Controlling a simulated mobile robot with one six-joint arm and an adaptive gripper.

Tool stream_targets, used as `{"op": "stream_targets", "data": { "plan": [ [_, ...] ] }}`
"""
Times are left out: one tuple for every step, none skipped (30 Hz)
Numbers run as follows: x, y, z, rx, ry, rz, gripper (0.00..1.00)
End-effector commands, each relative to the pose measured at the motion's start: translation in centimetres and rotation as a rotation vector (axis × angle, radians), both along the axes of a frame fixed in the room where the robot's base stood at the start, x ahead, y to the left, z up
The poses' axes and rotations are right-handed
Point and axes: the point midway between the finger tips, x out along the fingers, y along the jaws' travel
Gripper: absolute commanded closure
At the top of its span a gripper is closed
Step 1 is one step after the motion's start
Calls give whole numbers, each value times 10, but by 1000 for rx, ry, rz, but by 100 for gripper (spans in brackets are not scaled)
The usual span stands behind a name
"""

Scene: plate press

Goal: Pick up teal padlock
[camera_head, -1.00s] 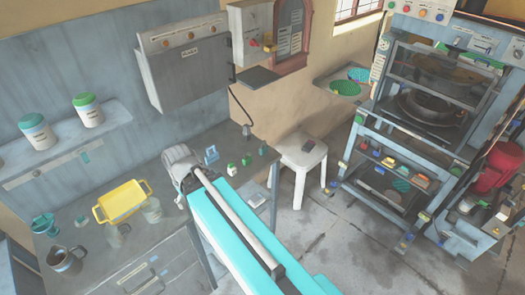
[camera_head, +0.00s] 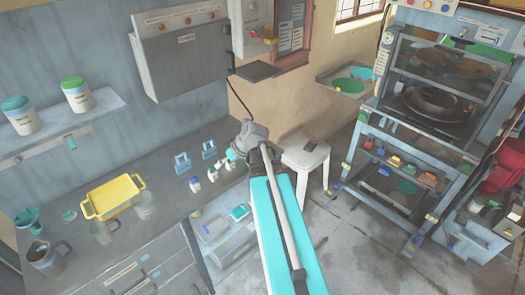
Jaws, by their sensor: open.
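Two blue padlock-shaped things, a nearer one (camera_head: 182,163) and a farther one (camera_head: 208,149), stand on the grey workbench (camera_head: 160,190) toward its right end. A small teal thing (camera_head: 231,154) shows right beside my gripper; it may be the teal padlock, but it is too small and partly covered to tell. My gripper (camera_head: 249,136) is open, at the bench's right end, just right of the teal thing. Its fingertips are mostly hidden, and I cannot tell whether it touches anything.
Several small white-and-green items (camera_head: 212,174) stand in front of the padlock shapes. A yellow tray (camera_head: 114,197) and glass jars are on the bench's left. A white stool (camera_head: 306,163) stands right of the bench, with a rack (camera_head: 400,170) farther right. A grey wall box (camera_head: 183,55) hangs above.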

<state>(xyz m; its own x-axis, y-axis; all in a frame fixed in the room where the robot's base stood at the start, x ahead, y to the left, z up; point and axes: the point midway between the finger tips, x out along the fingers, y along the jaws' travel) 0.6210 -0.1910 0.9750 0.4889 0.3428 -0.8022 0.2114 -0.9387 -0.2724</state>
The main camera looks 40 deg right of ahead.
Motion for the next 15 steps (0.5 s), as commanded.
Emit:
{"op": "stream_targets", "data": {
  "plan": [
    [3,-18,-8,4,-40,-11,10],
    [4,-27,-9,4,-65,-15,10],
    [5,-39,-10,5,-98,-20,10],
    [5,-48,-10,5,-124,-25,10],
    [6,-58,-11,2,-149,-31,10],
    [6,-70,-12,0,-182,-38,10],
    [6,-80,-12,-4,-209,-44,10],
    [5,-90,-12,-8,-233,-52,10],
    [4,-103,-13,-14,-266,-60,10],
    [4,-113,-13,-20,-291,-69,10],
    [3,-123,-13,-26,-316,-76,10],
    [1,-137,-14,-35,-348,-88,10],
    [-1,-147,-14,-44,-373,-96,10],
    [-3,-158,-14,-52,-397,-107,10],
    [-6,-171,-14,-64,-427,-119,10]
  ]
}}
